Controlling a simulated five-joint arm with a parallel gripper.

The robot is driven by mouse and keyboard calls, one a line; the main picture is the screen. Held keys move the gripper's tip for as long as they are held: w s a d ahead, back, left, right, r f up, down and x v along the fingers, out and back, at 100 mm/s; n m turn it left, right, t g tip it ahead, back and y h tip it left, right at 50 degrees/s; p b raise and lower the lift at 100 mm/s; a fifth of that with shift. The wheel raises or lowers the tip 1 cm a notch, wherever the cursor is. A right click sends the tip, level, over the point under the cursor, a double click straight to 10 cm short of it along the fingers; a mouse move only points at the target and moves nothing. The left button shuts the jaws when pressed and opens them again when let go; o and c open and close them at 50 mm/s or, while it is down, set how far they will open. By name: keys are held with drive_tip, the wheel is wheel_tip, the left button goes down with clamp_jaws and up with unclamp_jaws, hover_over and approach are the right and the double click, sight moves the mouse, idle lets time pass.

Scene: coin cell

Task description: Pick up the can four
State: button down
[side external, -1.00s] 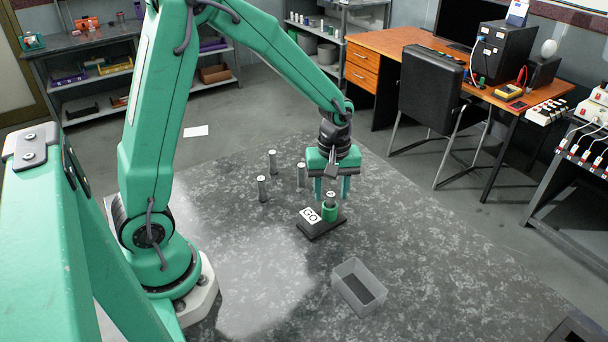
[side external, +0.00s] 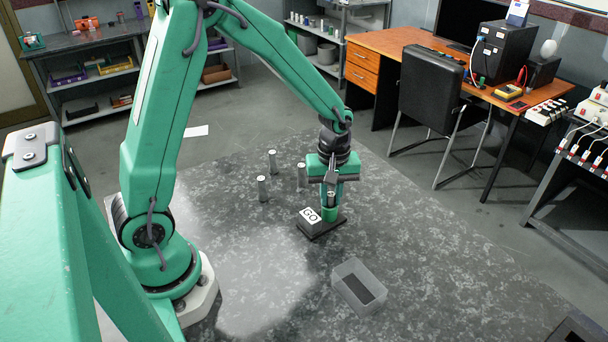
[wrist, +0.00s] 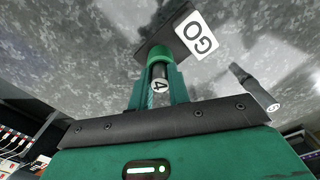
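Can four (wrist: 160,85), a grey cylinder with a "4" on its white top, stands upright in the green round holder (wrist: 160,54). The holder is on a dark block with a white "GO" label (side external: 311,215). My gripper (side external: 331,203) points straight down over the holder. Its two green fingers are drawn in on either side of can four, which shows between them in the wrist view. The can's lower part is hidden in the holder.
Three grey cans stand left of the block: one at the back (side external: 272,161), one at left (side external: 262,188) and one nearer the gripper (side external: 301,174). A can marked "5" (wrist: 272,106) shows in the wrist view.

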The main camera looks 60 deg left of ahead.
sight(330, 194)
drive_tip(key=shift+r, duration=0.15)
wheel_tip(330, 194, up, 10)
drive_tip(key=shift+f, duration=0.1)
idle(0.7)
drive_tip(key=shift+a, duration=0.1)
idle(0.4)
